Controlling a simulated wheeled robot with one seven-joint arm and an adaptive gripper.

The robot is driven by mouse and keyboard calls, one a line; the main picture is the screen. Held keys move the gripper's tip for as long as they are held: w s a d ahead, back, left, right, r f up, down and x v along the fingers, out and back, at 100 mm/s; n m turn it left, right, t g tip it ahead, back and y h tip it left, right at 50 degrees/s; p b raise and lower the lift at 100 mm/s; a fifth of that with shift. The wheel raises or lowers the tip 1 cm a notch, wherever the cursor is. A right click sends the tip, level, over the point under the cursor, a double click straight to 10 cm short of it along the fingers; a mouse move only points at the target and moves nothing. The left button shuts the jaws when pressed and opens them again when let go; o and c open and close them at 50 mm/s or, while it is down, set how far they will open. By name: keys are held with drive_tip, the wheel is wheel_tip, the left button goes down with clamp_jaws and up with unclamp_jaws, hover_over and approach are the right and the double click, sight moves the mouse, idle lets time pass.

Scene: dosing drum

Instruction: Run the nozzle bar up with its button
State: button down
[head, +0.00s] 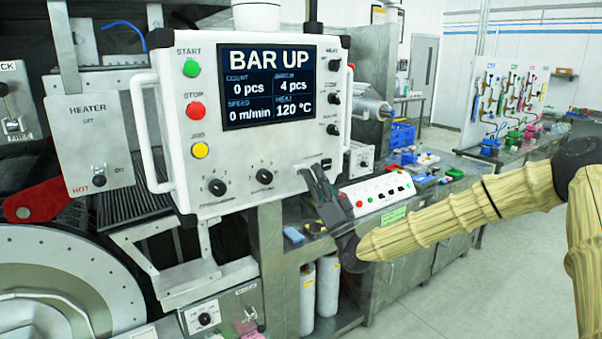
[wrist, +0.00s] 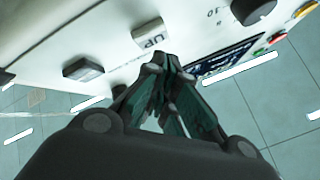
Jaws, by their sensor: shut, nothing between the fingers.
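The control panel (head: 250,185) is a white box with a screen (head: 265,87) that reads "BAR UP". At its lower right corner is my gripper (head: 306,176), with its fingers shut and empty. In the wrist view a pale button marked "UP" (wrist: 146,32) stands out from the panel face. My gripper's closed fingertips (wrist: 160,64) are just beside this button; I cannot tell whether they touch it. A dark grey square button (wrist: 83,68) sits to the left of it. In the head view the fingers partly hide this corner. I cannot make out the nozzle bar for certain.
The panel also bears a green start button (head: 191,69), a red stop button (head: 195,111), a yellow jog button (head: 200,150) and several black knobs. Handles (head: 151,132) flank it. A white switch box (head: 378,193) stands behind my gripper. Floor at the right is clear.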

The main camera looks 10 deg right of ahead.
drive_tip(key=s, duration=0.1)
drive_tip(key=s+d, duration=0.1)
drive_tip(key=s, duration=0.2)
drive_tip(key=shift+s+d+b, duration=0.35)
drive_tip(key=shift+s+b, duration=0.05)
idle(0.4)
